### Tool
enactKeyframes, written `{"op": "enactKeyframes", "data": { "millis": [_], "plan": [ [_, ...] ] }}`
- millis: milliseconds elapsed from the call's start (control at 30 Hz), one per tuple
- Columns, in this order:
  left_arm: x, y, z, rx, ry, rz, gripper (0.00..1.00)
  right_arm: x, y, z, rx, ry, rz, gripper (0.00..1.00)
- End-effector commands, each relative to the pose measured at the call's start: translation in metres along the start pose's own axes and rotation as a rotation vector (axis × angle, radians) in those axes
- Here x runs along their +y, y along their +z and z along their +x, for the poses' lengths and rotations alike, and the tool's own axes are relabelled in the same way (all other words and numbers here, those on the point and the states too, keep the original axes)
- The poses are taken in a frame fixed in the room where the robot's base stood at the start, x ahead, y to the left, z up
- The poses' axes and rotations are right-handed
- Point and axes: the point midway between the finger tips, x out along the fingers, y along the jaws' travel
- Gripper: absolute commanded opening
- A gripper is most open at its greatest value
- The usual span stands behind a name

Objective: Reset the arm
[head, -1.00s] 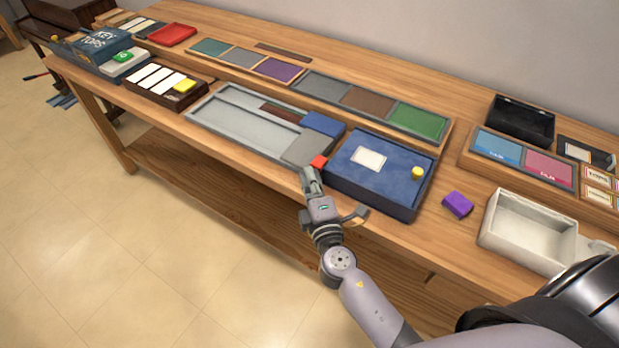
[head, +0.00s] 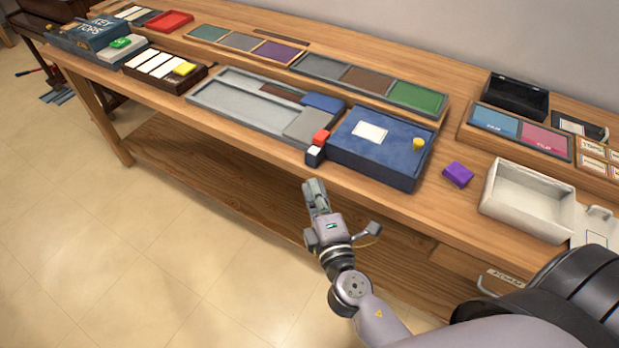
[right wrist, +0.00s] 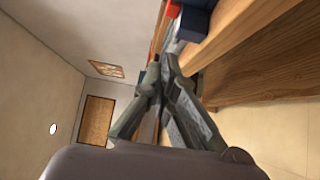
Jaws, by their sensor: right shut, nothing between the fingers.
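My right gripper (head: 315,186) is shut and empty. It hangs in front of the workbench (head: 240,143), a little below the front edge of its top, apart from it. In the right wrist view the closed fingertips (right wrist: 160,62) meet beside the bench edge. Just above the gripper in the head view, a small block with a red part (head: 321,137) and a white and dark part (head: 314,154) sits at the bench edge, between the grey tray and the blue box. My left gripper is not in view.
The blue box (head: 385,160) with a yellow knob stands behind the gripper. The grey tray (head: 235,99) lies to its left. A purple block (head: 458,174) and a white open box (head: 527,200) are to the right. The floor (head: 150,260) in front of the bench is free.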

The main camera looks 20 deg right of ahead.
Motion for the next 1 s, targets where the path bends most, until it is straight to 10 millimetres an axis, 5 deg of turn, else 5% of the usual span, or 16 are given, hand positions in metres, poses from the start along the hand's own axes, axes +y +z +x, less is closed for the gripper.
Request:
{"op": "enactKeyframes", "data": {
  "millis": [200, 767, 867, 1000],
  "plan": [
    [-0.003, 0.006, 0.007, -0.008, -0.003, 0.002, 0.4, -0.001, 0.0, -0.016, 0.0, 0.0, 0.0, 0.0],
    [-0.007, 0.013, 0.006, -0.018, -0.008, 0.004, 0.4, -0.001, 0.0, -0.017, 0.001, -0.002, 0.002, 0.0],
    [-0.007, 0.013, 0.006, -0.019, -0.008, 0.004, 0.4, -0.017, -0.002, -0.016, 0.006, -0.037, 0.018, 0.0],
    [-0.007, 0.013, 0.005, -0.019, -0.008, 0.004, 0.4, -0.087, -0.006, -0.018, 0.021, -0.189, 0.094, 0.0]
  ]
}}
